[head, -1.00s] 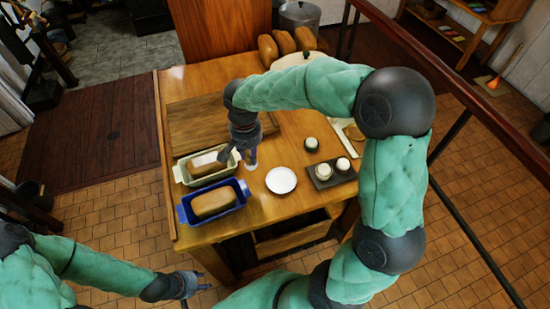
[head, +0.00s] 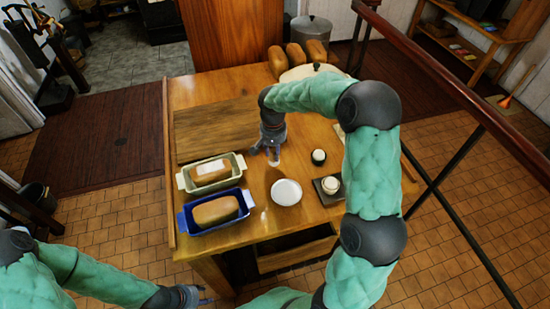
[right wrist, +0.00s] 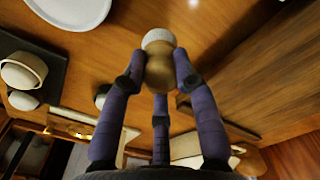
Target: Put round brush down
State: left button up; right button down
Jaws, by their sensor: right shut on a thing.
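My right gripper (head: 270,150) is over the wooden table, behind the white plate (head: 286,192) and to the right of the bread pans. It is shut on the round brush (right wrist: 159,62), which shows in the right wrist view between three purple fingers, with a pale round end and a tan wooden body. In the head view the brush (head: 274,158) is a small pale shape under the fingers. I cannot tell whether its lower end touches the table. My left gripper (head: 202,294) is low in front of the table, empty, its fingers apart.
A cream pan (head: 239,160) and a blue pan (head: 184,222), each with a loaf, stand at the left. A cutting board (head: 215,128) lies behind them. A dark tray (head: 325,197) with a cup and a small jar (head: 318,157) are at the right. Bare table lies around the plate.

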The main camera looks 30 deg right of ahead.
aim_at(274, 150)
jog(key=shift+w+d+f, duration=0.2)
jog(key=shift+d+f, duration=0.1)
jog(key=shift+f, duration=0.15)
jog(key=shift+f+b, duration=0.55)
jog(key=shift+f, duration=1)
jog(key=shift+f, duration=0.15)
jog(key=c, duration=1)
grip_release()
jog(key=shift+o, duration=0.2)
jog(key=shift+r, duration=0.35)
notch_tip(274, 150, up, 12)
jog(key=p, duration=0.2)
jog(key=shift+a+f+p, duration=0.15)
jog(key=shift+f+p, duration=0.05)
jog(key=shift+p, duration=0.2)
